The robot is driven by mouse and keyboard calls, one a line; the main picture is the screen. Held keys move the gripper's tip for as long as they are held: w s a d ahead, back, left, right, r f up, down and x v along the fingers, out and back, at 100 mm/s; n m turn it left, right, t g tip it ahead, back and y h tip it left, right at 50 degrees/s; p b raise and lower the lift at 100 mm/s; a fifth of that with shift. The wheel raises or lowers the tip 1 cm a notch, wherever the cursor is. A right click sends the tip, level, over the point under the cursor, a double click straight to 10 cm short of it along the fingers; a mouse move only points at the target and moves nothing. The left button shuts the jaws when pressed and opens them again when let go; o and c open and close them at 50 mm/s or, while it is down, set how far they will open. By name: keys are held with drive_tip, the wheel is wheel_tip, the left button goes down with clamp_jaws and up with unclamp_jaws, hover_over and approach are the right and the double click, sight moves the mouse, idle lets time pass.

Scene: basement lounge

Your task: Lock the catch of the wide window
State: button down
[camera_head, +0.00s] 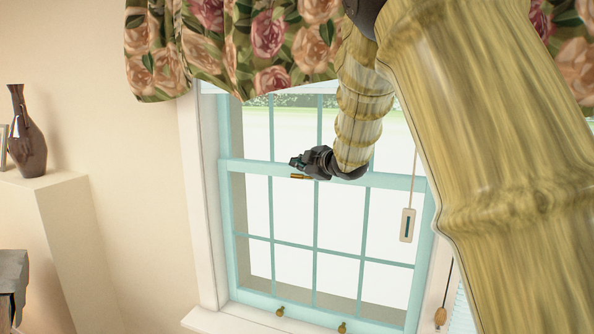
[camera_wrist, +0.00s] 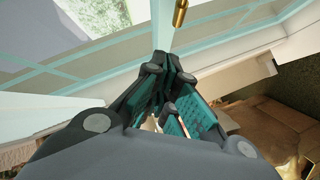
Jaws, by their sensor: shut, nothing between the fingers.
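The wide window (camera_head: 290,262) has a teal frame with panes in an upper and a lower sash. A small brass catch (camera_head: 301,177) sits on the middle rail, just below my gripper (camera_head: 295,162) in the head view. In the wrist view a brass piece of the catch (camera_wrist: 180,13) shows at the top, beyond the fingertips. My gripper (camera_wrist: 175,60) is shut and empty, with its fingertips close to the rail and apart from the brass piece in the wrist view. I cannot tell from the head view whether it touches the catch.
A floral valance (camera_head: 225,45) hangs over the window top. A cord with a pale tag (camera_head: 408,225) hangs at the right, and a wooden tassel (camera_head: 440,316) lower down. Brass knobs (camera_head: 280,311) are on the bottom rail. A dark vase (camera_head: 27,145) stands on a ledge at left.

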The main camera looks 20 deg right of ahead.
drive_tip(key=b+v, duration=0.1)
drive_tip(key=v, duration=0.5)
drive_tip(key=shift+a+r, duration=0.3)
drive_tip(key=shift+w+f, duration=0.1)
